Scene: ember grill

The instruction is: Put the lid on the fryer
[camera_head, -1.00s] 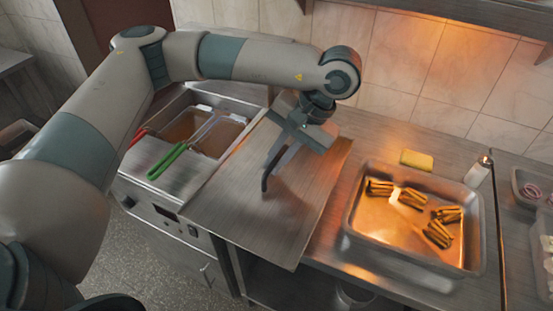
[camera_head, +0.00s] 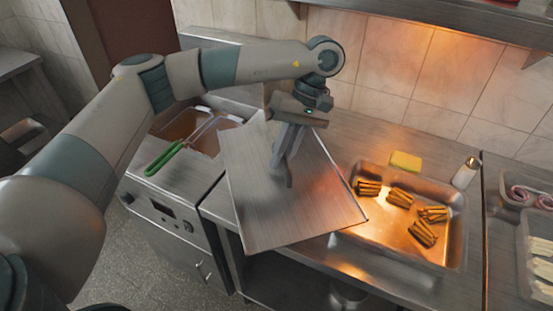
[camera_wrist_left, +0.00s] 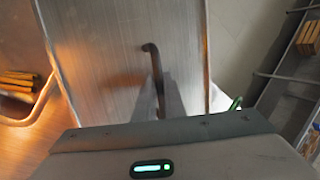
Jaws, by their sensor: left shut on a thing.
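The lid (camera_head: 300,210) is a flat rectangular metal sheet, held above the counter to the right of the fryer. My left gripper (camera_head: 283,158) is shut on its dark, bent handle, which also shows in the left wrist view (camera_wrist_left: 150,47) between the gripper fingers (camera_wrist_left: 167,98). The fryer (camera_head: 160,212) stands at left, its oil basin (camera_head: 180,124) uncovered except where the lid overlaps its right side in the picture. A basket with a green handle (camera_head: 164,158) lies across the basin. My right gripper is out of view.
A metal tray (camera_head: 345,246) with several bundles of fried sticks stands right of the lid; the lid's right corner overlaps its edge in the picture. A yellow sponge (camera_head: 405,161) and a white-bodied shaker (camera_head: 465,174) are behind it. A tiled wall (camera_head: 400,60) closes the back.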

